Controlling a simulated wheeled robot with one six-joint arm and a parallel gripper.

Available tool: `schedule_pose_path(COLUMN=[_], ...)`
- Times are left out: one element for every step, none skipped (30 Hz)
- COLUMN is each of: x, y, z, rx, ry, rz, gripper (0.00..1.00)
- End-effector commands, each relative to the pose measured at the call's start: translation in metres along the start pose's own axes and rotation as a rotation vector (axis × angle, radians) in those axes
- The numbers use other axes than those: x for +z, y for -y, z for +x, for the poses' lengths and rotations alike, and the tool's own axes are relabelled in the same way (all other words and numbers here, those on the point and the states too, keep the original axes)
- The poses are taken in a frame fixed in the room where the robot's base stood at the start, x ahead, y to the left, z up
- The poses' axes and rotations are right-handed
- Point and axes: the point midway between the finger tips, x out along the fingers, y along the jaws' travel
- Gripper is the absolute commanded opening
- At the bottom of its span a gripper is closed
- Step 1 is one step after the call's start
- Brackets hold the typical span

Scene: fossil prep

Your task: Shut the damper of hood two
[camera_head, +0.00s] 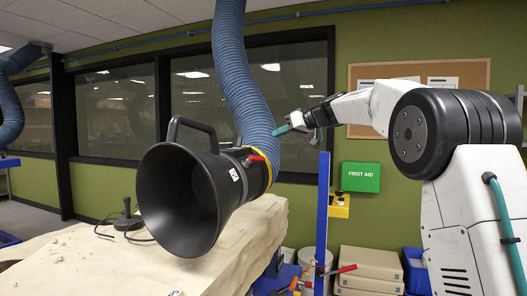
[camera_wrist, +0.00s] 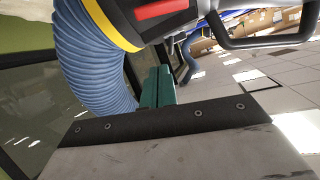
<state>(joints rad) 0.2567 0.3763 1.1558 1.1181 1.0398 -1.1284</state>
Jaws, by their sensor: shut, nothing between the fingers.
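A black cone-shaped fume hood (camera_head: 185,205) hangs from a ribbed blue hose (camera_head: 243,75) over the pale block, its mouth toward my camera. A red damper lever (camera_head: 257,157) sits on its collar beside a yellow band (camera_head: 266,172). The lever also shows at the top of the wrist view (camera_wrist: 160,10). The hood has a small white label (camera_head: 234,174), too small to read. My gripper (camera_head: 280,130), with teal fingertips, is shut and empty. It is up and right of the lever, near the hose; in the wrist view the fingers (camera_wrist: 157,88) show below the lever, apart from it.
A large pale fossil block (camera_head: 90,262) lies below the hood, with a dark tool on a stand (camera_head: 128,218) on it. A blue post (camera_head: 322,210) stands to the right. Another blue hose (camera_head: 10,105) hangs far left. Cardboard boxes (camera_head: 370,262) sit low at right.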

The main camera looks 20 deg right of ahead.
Motion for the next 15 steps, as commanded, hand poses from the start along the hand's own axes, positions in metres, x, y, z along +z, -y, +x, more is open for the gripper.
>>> schedule_pose_path(x=[0.0, 0.0, 0.0, 0.0, 0.0, 0.0, 0.001, 0.001, 0.001, 0.001, 0.001, 0.001, 0.001, 0.001, 0.001], y=[0.0, 0.0, 0.0, 0.001, 0.001, 0.001, 0.001, 0.001, 0.001, 0.001, 0.001, 0.001, 0.001, 0.001, 0.001], z=[0.002, 0.003, 0.006, 0.009, 0.012, 0.018, 0.023, 0.029, 0.037, 0.043, 0.049, 0.057, 0.062, 0.068, 0.075], rx=[0.0, -0.001, -0.001, -0.001, -0.002, -0.003, -0.003, -0.003, -0.003, -0.003, -0.003, -0.003, -0.002, -0.002, -0.002], ry=[0.0, 0.001, 0.001, 0.001, 0.001, 0.001, 0.002, 0.003, 0.003, 0.002, 0.003, 0.003, 0.003, 0.002, 0.003], rz=[0.0, 0.0, 0.0, 0.0, 0.0, -0.001, 0.0, 0.0, 0.0, -0.001, -0.001, 0.0, 0.0, 0.0, 0.0], gripper=[0.0, 0.0, 0.0, 0.0, 0.0, 0.0, 0.0, 0.0, 0.0, 0.0, 0.0, 0.0, 0.0, 0.0, 0.0])
